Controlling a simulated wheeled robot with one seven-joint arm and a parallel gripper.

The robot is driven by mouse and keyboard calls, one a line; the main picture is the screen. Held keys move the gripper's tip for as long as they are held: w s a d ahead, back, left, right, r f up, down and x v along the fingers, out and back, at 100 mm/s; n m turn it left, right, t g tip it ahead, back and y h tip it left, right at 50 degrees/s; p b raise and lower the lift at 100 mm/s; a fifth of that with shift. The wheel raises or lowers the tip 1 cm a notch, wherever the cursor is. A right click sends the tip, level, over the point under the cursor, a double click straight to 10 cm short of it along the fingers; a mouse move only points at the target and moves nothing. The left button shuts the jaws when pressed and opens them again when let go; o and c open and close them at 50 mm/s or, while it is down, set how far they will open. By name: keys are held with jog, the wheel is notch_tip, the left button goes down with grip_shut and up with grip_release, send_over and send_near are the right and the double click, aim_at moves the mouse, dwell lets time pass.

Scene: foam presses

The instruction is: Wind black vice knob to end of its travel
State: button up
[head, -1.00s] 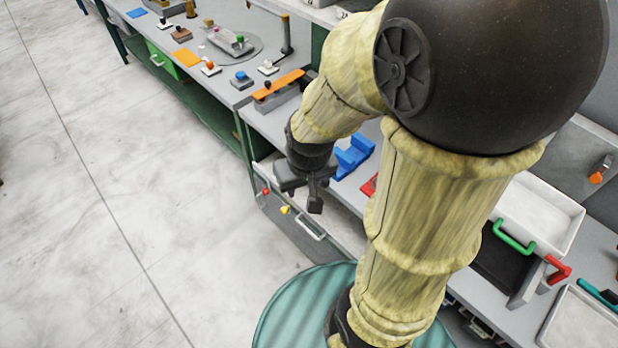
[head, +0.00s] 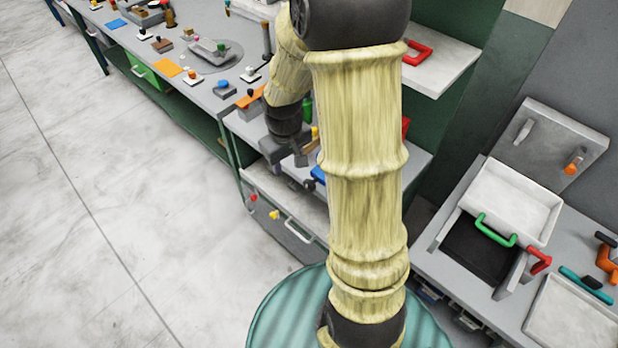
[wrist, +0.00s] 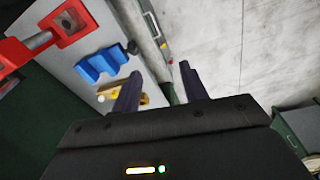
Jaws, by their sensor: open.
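A blue vice-like block (head: 318,174) shows only partly in the head view, behind my arm. A small black knob (head: 309,185) sits beside it at the front of the bench. In the wrist view the blue block (wrist: 101,66) lies at upper left, with the black knob (wrist: 133,47) at its right end. My gripper (head: 301,160) hangs over the bench front, close to the knob in the head view. In the wrist view its two fingers (wrist: 160,70) are apart with nothing between them. The knob lies beyond and left of the fingers, and I see no contact.
A red fixture (wrist: 30,45) and a yellow block (wrist: 122,93) are near the blue block. An orange bar (head: 251,98) lies on the bench further left. A white tray (head: 512,205) with a green handle stands at right. Open floor (head: 110,220) lies left.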

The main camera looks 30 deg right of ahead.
jog(key=n+g+p, duration=0.1)
jog(key=n+p, duration=0.1)
send_over(309, 181)
notch_tip(309, 181, down, 8)
jog(key=shift+y, duration=0.3)
notch_tip(309, 181, down, 18)
jog(key=p, duration=0.6)
jog(key=shift+r, duration=0.2)
grip_shut()
